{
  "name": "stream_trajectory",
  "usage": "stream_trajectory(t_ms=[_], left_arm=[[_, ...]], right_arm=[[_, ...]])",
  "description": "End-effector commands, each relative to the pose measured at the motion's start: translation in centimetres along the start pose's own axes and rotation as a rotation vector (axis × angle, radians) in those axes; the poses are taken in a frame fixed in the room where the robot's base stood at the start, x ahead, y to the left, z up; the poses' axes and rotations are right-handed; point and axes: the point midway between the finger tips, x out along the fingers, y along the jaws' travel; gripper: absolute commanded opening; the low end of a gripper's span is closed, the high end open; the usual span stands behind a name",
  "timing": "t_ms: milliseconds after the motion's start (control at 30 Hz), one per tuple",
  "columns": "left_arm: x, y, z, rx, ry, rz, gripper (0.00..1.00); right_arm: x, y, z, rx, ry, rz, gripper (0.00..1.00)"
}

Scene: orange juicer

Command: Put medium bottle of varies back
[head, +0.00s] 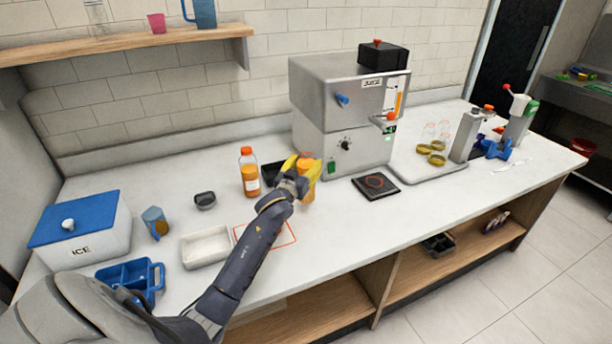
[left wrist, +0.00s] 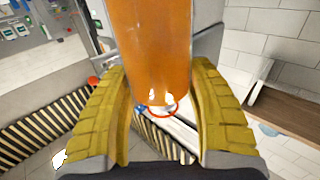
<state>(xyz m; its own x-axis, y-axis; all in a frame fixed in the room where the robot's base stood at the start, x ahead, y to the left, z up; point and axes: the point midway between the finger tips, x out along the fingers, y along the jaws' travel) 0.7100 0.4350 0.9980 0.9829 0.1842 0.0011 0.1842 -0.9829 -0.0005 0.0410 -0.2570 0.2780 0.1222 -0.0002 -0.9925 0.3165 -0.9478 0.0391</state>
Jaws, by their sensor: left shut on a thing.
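My left gripper (head: 300,180), with yellow finger pads, is shut on a bottle of orange juice (head: 307,184) in front of the juicer's left side. In the left wrist view the orange bottle (left wrist: 152,50) fills the space between the two yellow fingers (left wrist: 160,115). In the head view the gripper hides part of it, and I cannot tell whether its base touches the counter. Another orange juice bottle (head: 249,173) with a red cap stands upright to the left, beside a black tray (head: 272,172). My right gripper is not in view.
The steel juicer (head: 335,115) stands right behind the held bottle. A black pad (head: 376,186) lies to its right. A white tray (head: 206,246), a blue cup (head: 155,222) and an ice box (head: 80,230) stand left. A red outlined square (head: 285,236) marks clear counter in front.

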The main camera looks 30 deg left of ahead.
Motion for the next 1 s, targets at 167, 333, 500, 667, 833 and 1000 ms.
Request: stream_trajectory(t_ms=[167,333,500,667,833,1000], left_arm=[[0.0,0.0,1.9,-0.001,-0.001,0.0,0.08],[0.0,0.0,3.5,-0.001,0.001,0.0,0.08],[0.0,0.0,4.1,-0.001,0.003,0.001,0.08],[0.0,0.0,4.1,-0.001,0.003,0.001,0.08],[0.0,0.0,4.2,-0.001,0.002,0.001,0.08],[0.0,0.0,4.5,-0.001,-0.001,0.0,0.68]], right_arm=[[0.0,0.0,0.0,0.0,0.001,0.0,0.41],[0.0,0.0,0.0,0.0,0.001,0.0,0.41],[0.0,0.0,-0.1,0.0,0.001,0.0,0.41],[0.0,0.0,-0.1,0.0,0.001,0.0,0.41],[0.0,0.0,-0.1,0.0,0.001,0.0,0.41],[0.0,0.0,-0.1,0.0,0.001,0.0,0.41]])
